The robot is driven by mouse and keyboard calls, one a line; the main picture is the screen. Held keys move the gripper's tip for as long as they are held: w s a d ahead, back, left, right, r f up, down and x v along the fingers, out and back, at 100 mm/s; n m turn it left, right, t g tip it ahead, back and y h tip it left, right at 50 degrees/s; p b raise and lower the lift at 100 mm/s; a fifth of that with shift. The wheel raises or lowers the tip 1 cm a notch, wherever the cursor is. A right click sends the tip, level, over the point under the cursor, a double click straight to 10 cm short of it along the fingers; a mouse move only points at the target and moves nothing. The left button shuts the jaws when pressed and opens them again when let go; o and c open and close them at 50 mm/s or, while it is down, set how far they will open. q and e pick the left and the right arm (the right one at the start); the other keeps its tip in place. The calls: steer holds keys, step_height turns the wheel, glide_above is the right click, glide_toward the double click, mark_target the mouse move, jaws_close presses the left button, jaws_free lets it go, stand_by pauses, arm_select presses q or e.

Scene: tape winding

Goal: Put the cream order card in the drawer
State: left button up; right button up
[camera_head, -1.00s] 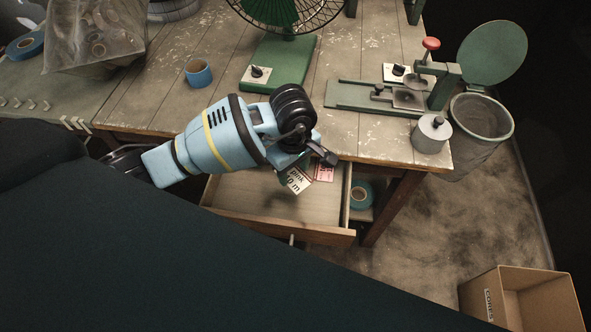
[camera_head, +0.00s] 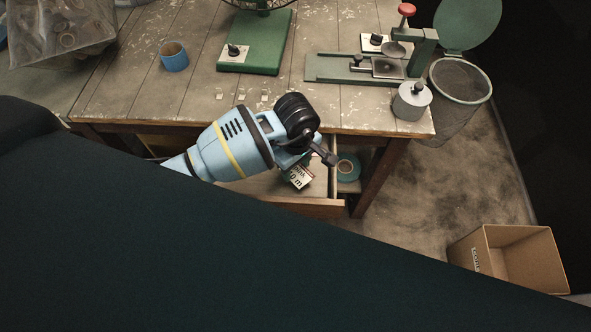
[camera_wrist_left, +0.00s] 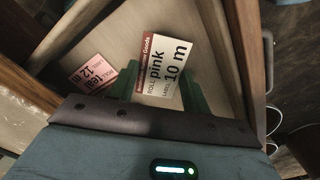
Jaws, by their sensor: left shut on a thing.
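The cream order card (camera_head: 299,178) with "pink 10 m" print and a dark red edge is held by my left gripper (camera_head: 294,168), which is shut on it. In the left wrist view the card (camera_wrist_left: 166,68) stands up between the green fingers, over the drawer's floor. The wooden drawer (camera_head: 322,208) is pulled open under the table, and the gripper is above it. A pink card (camera_wrist_left: 92,76) lies in the drawer at the left of the wrist view; in the head view I cannot make it out. My right gripper is not in view.
A teal tape roll (camera_head: 347,167) sits right of the drawer. The worktable (camera_head: 205,85) holds a blue tape roll (camera_head: 174,57), a green fan base (camera_head: 256,42) and a metal jig (camera_head: 362,68).

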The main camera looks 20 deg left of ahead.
mark_target(296, 172)
arm_select(q)
steer(key=shift+f, duration=1.85)
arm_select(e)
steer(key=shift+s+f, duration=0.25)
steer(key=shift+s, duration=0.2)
arm_select(q)
steer(key=shift+f, duration=0.1)
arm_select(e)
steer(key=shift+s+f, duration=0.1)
arm_select(q)
steer(key=o, duration=0.9)
steer(key=shift+o, duration=0.2)
